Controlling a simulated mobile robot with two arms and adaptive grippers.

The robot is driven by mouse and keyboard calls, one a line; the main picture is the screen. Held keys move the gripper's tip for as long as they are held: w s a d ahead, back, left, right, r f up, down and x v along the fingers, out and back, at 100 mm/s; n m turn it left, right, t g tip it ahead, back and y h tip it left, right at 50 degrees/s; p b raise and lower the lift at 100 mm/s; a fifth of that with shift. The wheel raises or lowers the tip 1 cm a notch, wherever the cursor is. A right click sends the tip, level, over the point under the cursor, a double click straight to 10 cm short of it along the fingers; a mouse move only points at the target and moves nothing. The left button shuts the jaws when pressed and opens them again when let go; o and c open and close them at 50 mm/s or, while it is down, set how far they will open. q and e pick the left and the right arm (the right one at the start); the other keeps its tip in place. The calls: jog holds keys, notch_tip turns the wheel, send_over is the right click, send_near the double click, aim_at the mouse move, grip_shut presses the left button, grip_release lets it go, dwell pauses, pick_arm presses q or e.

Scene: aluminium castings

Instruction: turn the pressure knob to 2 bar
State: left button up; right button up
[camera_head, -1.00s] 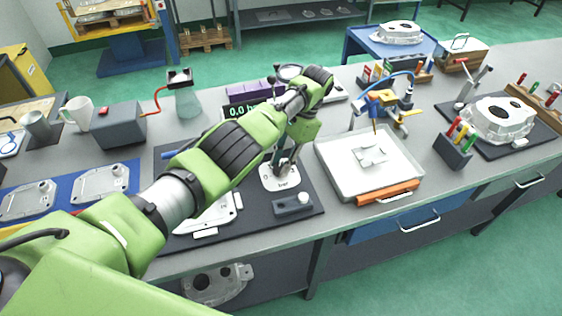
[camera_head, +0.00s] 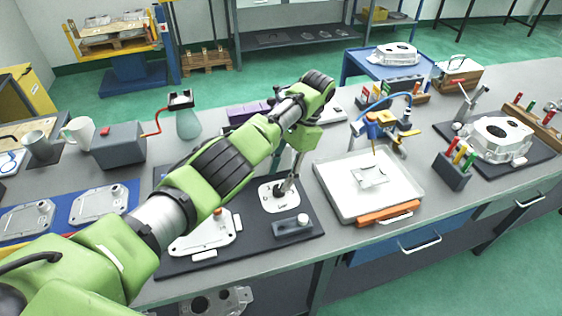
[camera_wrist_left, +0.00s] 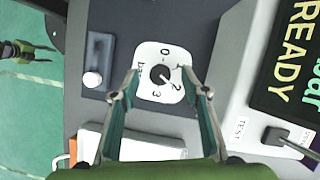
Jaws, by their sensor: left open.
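The pressure knob is a small black knob (camera_wrist_left: 160,76) at the centre of a white dial plate (camera_wrist_left: 149,57) marked 0, 1, 2, 3 and bar. In the wrist view its light mark seems to point toward the 1; this is too small to be sure. The plate also shows in the head view (camera_head: 272,203). My left gripper (camera_wrist_left: 160,72) is open and empty, with one finger to each side of the knob in the picture. In the head view the left gripper (camera_head: 286,185) is just above the knob; contact cannot be told.
A display (camera_wrist_left: 290,60) reading READY stands beside the plate. A grey block with a white knob (camera_head: 292,226) and a metal casting plate (camera_head: 205,238) share the dark mat. A white tray (camera_head: 343,201) with an orange-handled tool is at the right.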

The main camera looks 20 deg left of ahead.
pick_arm(q)
notch_tip(320, 180, up, 2)
jog(key=shift+w+r, duration=0.15)
jog(key=shift+s+r, duration=0.2)
jog(key=shift+r, duration=1.5)
